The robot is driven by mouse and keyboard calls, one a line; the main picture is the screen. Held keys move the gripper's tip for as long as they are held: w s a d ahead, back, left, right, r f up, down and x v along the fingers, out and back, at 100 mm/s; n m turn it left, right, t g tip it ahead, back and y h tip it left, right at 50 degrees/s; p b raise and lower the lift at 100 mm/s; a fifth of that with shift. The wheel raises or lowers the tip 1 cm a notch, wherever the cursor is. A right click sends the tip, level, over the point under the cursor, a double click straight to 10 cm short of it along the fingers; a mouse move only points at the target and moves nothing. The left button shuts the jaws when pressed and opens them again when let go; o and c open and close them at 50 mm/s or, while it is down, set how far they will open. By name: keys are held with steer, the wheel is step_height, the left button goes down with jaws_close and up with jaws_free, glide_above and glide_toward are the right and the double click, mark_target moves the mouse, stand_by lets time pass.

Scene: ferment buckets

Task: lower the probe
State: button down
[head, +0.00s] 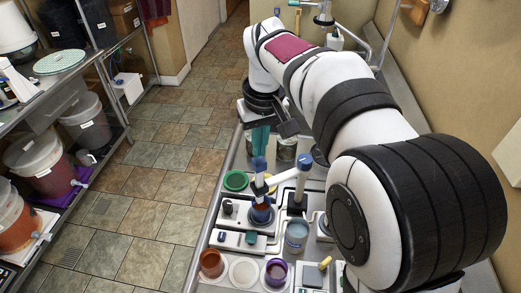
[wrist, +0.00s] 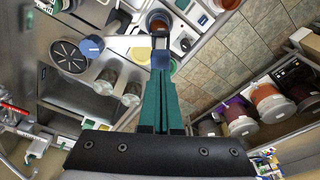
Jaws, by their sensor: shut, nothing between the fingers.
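The probe (head: 259,164) has a blue head and hangs on a pale side arm from a blue-capped post (head: 302,178). It stands over a blue-rimmed cup with reddish-brown liquid (head: 262,212). In the wrist view the probe's blue head (wrist: 160,59) is just past my fingertips, and the post's blue cap (wrist: 91,46) is to the left. My gripper (head: 260,150) is shut and empty, its teal fingers pointing down at the probe head. The wrist view also shows the shut fingers (wrist: 160,74). I cannot tell whether they touch the head. The probe's lower end is hard to make out.
A brown cup (head: 212,263), a purple-rimmed cup (head: 276,272) and a light blue cup (head: 297,235) stand at the front of the metal counter. A green lid (head: 236,180) lies left of the probe. Metal cans (head: 286,148) stand behind. Shelves with buckets (head: 45,165) are across the aisle.

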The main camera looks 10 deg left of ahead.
mark_target(260, 162)
steer(key=shift+f, duration=0.3)
steer(key=shift+f, duration=3.15)
steer(key=shift+r, duration=2.55)
